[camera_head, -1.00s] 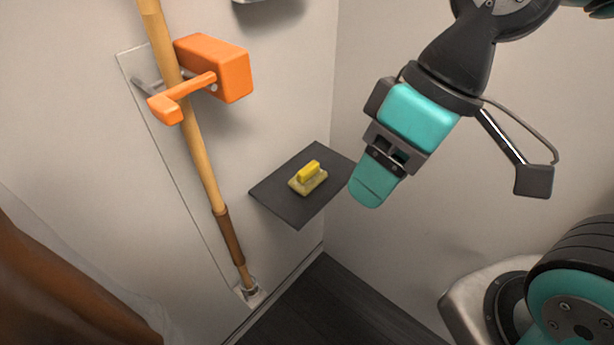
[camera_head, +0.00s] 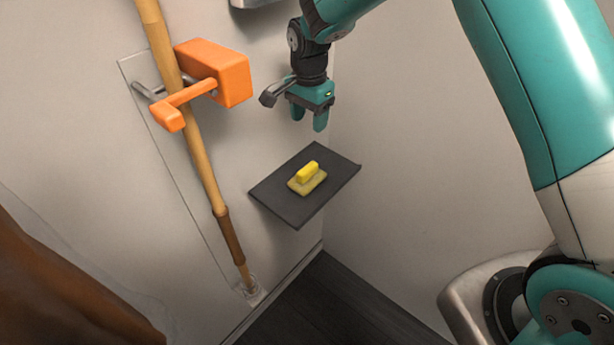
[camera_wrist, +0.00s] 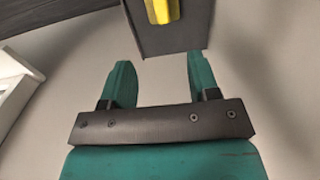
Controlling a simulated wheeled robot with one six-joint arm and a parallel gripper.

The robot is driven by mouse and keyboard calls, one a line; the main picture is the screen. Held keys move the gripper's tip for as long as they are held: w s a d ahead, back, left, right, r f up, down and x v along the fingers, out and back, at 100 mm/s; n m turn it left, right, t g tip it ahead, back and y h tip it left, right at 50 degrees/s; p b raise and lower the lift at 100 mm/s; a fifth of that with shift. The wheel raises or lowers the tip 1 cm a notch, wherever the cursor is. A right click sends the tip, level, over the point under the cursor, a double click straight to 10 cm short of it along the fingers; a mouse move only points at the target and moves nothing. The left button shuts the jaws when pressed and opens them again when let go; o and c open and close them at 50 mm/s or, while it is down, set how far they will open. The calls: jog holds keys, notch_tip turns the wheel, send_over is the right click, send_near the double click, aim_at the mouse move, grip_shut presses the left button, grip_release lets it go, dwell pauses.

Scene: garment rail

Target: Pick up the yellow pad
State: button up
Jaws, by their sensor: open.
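The yellow pad (camera_head: 307,178) has a bright yellow grip block on a paler yellow base. It lies on a dark grey shelf (camera_head: 275,200) on the wall near the corner. My gripper (camera_head: 309,119) is above the far part of the shelf, apart from the pad, with its fingers pointing down. In the wrist view, the pad (camera_wrist: 160,10) shows at the top edge, partly cut off, beyond the two teal fingertips (camera_wrist: 158,74). The fingers are apart with nothing between them.
A wooden pole (camera_head: 201,160) leans along the left wall, beside an orange clamp-like holder (camera_head: 222,72). A brown cloth (camera_head: 50,290) hangs at the lower left. Dark floor (camera_head: 330,310) shows below. The right wall beside the shelf is bare.

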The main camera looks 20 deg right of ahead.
jog(key=p, duration=0.4)
send_near(307, 168)
jog(key=f, duration=0.5)
jog(key=shift+d+f, duration=0.1)
jog(key=shift+d, duration=0.1)
notch_tip(307, 168, down, 4)
jog(key=p, duration=0.2)
jog(key=shift+s+a+p, duration=0.1)
jog(key=shift+a+p, duration=0.05)
jog(key=shift+p, duration=0.25)
jog(key=shift+f, duration=0.6)
jog(key=c, duration=1)
